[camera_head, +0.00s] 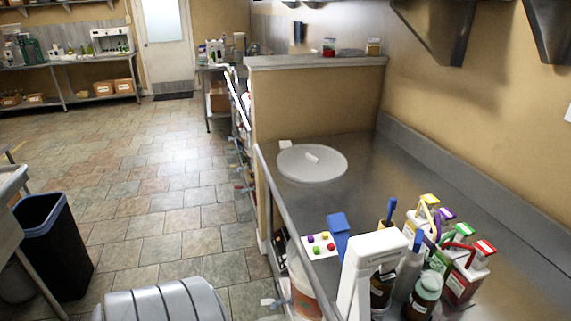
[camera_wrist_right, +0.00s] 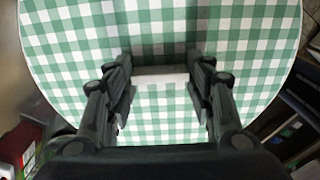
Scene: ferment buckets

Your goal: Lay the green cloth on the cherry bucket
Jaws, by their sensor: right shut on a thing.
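The green-and-white checked cloth (camera_wrist_right: 160,25) fills most of the right wrist view as a round, flat, spread piece. A pale bar-shaped handle (camera_wrist_right: 162,77) sits at its middle. My right gripper (camera_wrist_right: 160,84) is shut on this handle, one finger at each end. I cannot tell whether the cloth rests on anything; what is below it is hidden. In the head view a whitish bucket with a reddish label (camera_head: 304,292) shows partly below the counter's left edge. I cannot read whether it is the cherry bucket. Neither gripper shows in the head view.
A round pale lid with a small handle (camera_head: 312,163) lies on the steel counter (camera_head: 400,180). Several bottles and jugs (camera_head: 465,272) crowd the counter's near end beside a white stand (camera_head: 357,280). A black bin (camera_head: 55,245) stands at left. The tiled floor (camera_head: 170,175) is open.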

